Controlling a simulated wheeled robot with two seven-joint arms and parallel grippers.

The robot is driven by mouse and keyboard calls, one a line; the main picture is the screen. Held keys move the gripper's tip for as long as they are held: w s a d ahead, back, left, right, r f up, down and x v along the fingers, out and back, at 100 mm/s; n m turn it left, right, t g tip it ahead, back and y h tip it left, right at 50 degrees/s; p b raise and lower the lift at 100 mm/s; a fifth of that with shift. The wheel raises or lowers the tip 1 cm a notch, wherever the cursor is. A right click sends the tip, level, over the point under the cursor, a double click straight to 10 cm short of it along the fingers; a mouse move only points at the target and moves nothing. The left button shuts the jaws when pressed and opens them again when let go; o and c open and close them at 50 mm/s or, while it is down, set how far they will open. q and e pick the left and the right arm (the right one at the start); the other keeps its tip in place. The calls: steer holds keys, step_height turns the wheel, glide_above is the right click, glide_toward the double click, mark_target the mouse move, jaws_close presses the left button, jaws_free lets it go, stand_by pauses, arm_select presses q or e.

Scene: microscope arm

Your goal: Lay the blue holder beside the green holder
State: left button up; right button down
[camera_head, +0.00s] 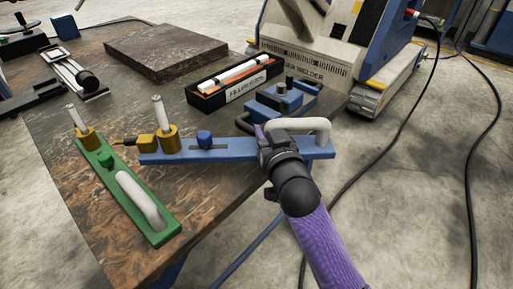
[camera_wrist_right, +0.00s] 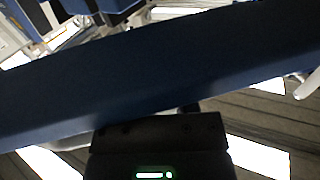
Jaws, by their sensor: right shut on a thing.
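The green holder (camera_head: 150,225) lies on the table at the left, with a white handle, a green knob and a brass piece carrying a pale rod at its far end. The blue holder (camera_head: 235,156) is a long bar with a white handle, a blue knob and a similar brass piece at its left end. That end is close to the green holder's right side. My right gripper (camera_head: 268,140) is shut on the blue holder near its handle. In the right wrist view the blue holder (camera_wrist_right: 150,70) crosses as a dark bar. My left gripper is not in view.
Behind the blue holder are a black tray (camera_head: 238,92) with rods and a blue clamp-like device (camera_head: 283,100). A dark slab (camera_head: 165,50) lies farther back on the table (camera_head: 110,262). A welder (camera_head: 335,60) stands beyond. The tabletop below the blue holder's left half is bare.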

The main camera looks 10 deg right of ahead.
step_height(320, 180, down, 5)
steer(key=b, duration=0.2)
steer(key=shift+b, duration=0.3)
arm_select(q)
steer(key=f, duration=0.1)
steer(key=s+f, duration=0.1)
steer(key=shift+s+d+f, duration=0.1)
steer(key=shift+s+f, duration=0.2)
arm_select(e)
steer(key=shift+r, duration=0.2)
steer(key=shift+f, duration=0.15)
steer(key=c, duration=0.7)
jaws_free()
steer(key=o, duration=0.3)
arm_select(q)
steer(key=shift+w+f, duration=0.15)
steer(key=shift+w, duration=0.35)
